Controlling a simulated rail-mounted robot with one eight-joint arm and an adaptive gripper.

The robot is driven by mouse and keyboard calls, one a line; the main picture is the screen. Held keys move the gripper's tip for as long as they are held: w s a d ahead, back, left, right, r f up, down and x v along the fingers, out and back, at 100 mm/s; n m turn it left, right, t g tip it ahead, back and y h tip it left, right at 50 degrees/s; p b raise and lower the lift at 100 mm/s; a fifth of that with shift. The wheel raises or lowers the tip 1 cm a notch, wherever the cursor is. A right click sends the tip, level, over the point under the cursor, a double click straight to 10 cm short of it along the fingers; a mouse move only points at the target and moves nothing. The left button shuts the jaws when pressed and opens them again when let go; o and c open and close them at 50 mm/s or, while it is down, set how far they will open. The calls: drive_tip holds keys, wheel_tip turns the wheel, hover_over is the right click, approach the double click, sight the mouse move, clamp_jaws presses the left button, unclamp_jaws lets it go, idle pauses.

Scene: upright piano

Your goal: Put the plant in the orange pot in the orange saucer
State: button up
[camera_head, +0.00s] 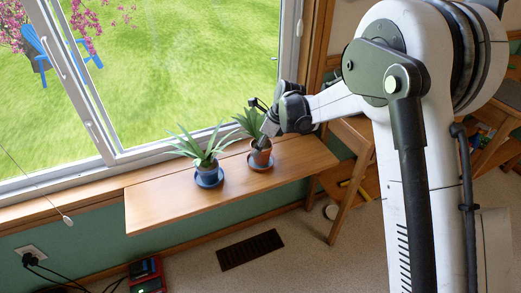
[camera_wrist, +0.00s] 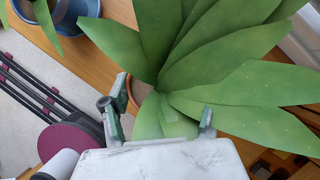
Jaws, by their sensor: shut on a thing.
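A green leafy plant (camera_head: 250,121) stands upright in an orange pot (camera_head: 261,157) near the right end of the wooden shelf. In the wrist view, my gripper's fingers (camera_wrist: 160,115) are at the pot's rim (camera_wrist: 132,90), and broad leaves (camera_wrist: 215,70) hide most of the pot. The saucer is hidden there.
A second plant in a blue pot (camera_head: 206,166) stands on a blue saucer (camera_head: 209,181) just to the left. The wooden shelf (camera_head: 155,205) is bare at its left end. The window (camera_head: 170,75) is behind, and a wooden chair (camera_head: 350,185) is at right.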

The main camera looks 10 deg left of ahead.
drive_tip(key=shift+f, duration=0.75)
drive_tip(key=shift+f, duration=0.2)
drive_tip(key=o, duration=1.4)
drive_tip(key=shift+r, duration=0.1)
drive_tip(key=p+v, duration=0.2)
drive_tip(key=v, duration=1)
drive_tip(key=shift+r+p, duration=0.1)
drive_tip(key=shift+p, duration=0.3)
drive_tip(key=shift+d+r, duration=0.1)
drive_tip(key=shift+d, duration=0.05)
